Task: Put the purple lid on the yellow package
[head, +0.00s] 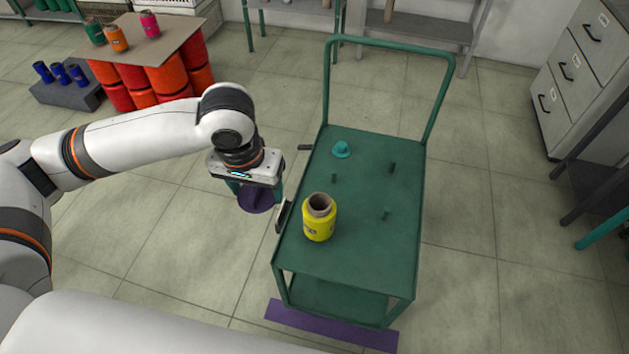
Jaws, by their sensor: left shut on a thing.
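The yellow package (319,225) stands upright on the near left part of the green cart, with a brown open-looking neck on top. My left gripper (256,191) is shut on the purple lid (257,202). It holds the lid just outside the cart's left edge, to the left of and slightly farther back than the package, and apart from it. Part of the lid is hidden by the gripper. My right gripper is not in view.
The green cart (345,262) carries a teal lid (341,150) and several short pegs. Its tall handle (388,42) rises at the far end. At upper left, small packages stand on a board (145,45) over red drums. Drawers (585,70) stand at upper right.

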